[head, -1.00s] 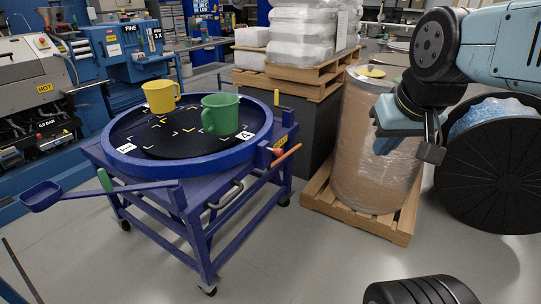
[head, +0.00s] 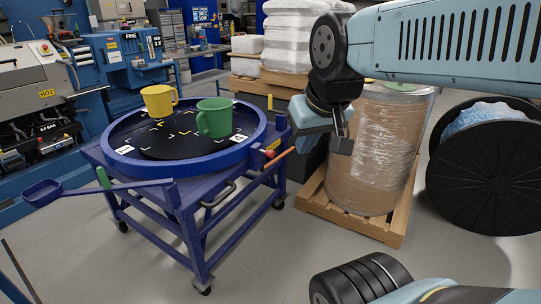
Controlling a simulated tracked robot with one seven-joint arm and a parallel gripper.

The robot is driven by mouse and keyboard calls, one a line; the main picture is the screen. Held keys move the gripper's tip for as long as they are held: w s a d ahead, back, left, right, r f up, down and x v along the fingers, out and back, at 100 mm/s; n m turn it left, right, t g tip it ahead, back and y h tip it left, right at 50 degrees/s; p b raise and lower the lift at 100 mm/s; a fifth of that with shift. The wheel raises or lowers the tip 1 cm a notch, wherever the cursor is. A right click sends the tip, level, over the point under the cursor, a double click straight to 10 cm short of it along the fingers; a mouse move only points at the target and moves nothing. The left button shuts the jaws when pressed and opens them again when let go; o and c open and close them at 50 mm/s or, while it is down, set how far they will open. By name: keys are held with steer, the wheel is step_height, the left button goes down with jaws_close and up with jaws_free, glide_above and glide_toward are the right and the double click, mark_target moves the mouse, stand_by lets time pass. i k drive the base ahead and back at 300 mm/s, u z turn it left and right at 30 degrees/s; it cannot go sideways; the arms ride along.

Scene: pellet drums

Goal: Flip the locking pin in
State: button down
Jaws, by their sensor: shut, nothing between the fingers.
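A blue round turntable tray (head: 245,158) sits on a blue wheeled cart (head: 186,226). A small red knob (head: 270,153) shows at its right edge beside a yellow label, with an orange lever (head: 281,158) sticking out just below. A small yellow upright peg (head: 270,101) stands at the rim behind. I cannot tell for sure which of these is the locking pin. A yellow mug (head: 160,101) and a green mug (head: 214,118) stand on the black disc. My gripper (head: 342,146) is shut and empty, right of the lever and apart from it, in front of the wrapped drum.
A wrapped brown drum (head: 372,150) stands on a wooden pallet (head: 378,233) right of the cart. A large black reel (head: 495,180) stands at far right. A blue scoop (head: 42,191) on a long handle juts left. Grey floor lies open in front.

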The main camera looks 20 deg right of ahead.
mark_target(269, 153)
steer(key=u, duration=0.1)
steer(key=i, duration=1)
steer(key=z, duration=0.1)
